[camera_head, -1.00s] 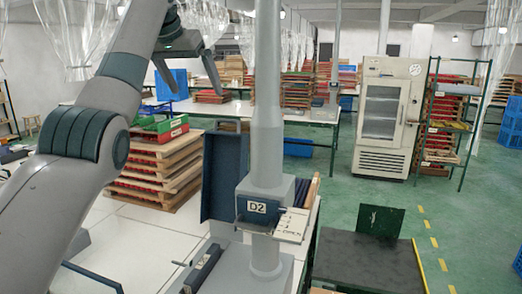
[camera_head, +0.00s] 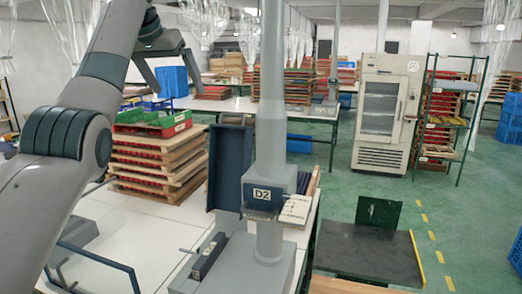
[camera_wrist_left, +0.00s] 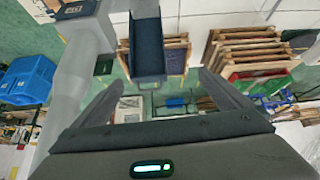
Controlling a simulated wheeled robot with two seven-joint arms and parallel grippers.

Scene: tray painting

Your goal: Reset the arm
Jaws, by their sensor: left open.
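My left gripper (camera_head: 168,65) is raised high at the upper left in the head view, above and behind the stack of wooden trays. Its two fingers are apart and nothing is between them. In the left wrist view both fingers (camera_wrist_left: 165,98) also stand wide apart and empty, with the table area seen far off between them. My left arm fills the left side of the head view. My right gripper does not show in either view.
A dark platform (camera_head: 368,250) and a white fridge (camera_head: 386,115) lie further right.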

